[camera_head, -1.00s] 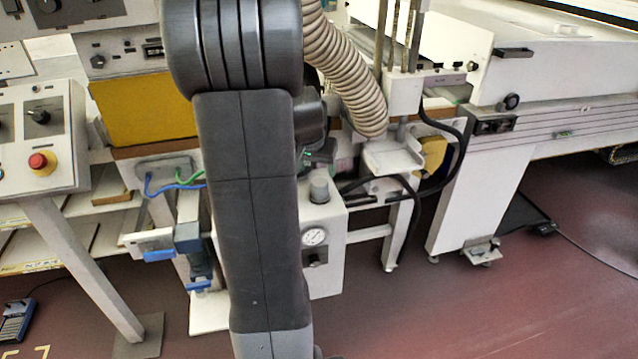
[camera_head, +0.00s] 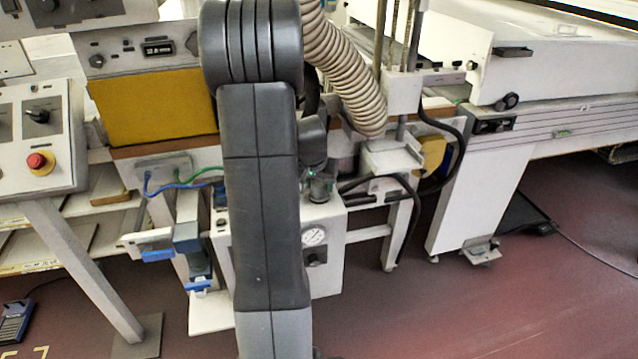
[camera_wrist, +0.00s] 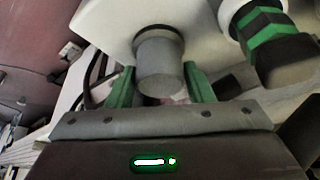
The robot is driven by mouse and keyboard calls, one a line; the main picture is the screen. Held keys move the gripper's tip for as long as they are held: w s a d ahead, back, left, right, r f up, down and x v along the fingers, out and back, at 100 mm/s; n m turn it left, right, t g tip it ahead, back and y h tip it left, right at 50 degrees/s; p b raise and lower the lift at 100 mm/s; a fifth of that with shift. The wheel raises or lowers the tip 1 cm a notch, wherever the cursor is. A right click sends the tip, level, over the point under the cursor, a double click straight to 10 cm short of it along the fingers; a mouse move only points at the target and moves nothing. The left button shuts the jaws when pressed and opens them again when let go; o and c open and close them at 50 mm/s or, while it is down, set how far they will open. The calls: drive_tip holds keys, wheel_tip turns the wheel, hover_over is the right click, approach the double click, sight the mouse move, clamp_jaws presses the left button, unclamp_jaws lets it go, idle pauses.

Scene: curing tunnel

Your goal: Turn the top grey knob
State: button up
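The top grey knob (camera_head: 320,188) stands on top of a white box (camera_head: 328,262) in the head view, partly behind my arm and gripper. In the wrist view the knob (camera_wrist: 160,64) is a grey cylinder on a white surface with a dark ring at its base. My gripper (camera_wrist: 160,86) has its green fingers apart, one on each side of the knob's near end. The gaps are very small, and I cannot tell whether the fingers touch it. In the head view my gripper is mostly hidden behind my arm.
A round gauge (camera_head: 314,236) and a small dark knob (camera_head: 316,257) are on the box's front. A beige hose (camera_head: 345,75) and black cables hang nearby. A dark green-banded cylinder (camera_wrist: 272,42) is close to the right finger. Red floor is open at right.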

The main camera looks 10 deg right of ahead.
drive_tip(key=c, duration=0.5)
drive_tip(key=shift+f+m+b, duration=0.25)
drive_tip(key=shift+m+b, duration=0.15)
drive_tip(key=shift+b, duration=0.6)
drive_tip(key=shift+m+h+b, duration=0.3)
drive_tip(key=shift+m+b, duration=0.1)
drive_tip(key=shift+b, duration=0.4)
drive_tip(key=shift+r+m, duration=0.25)
drive_tip(key=shift+m, duration=0.15)
drive_tip(key=o, duration=1)
drive_tip(key=shift+c, duration=0.2)
drive_tip(key=shift+r, duration=0.15)
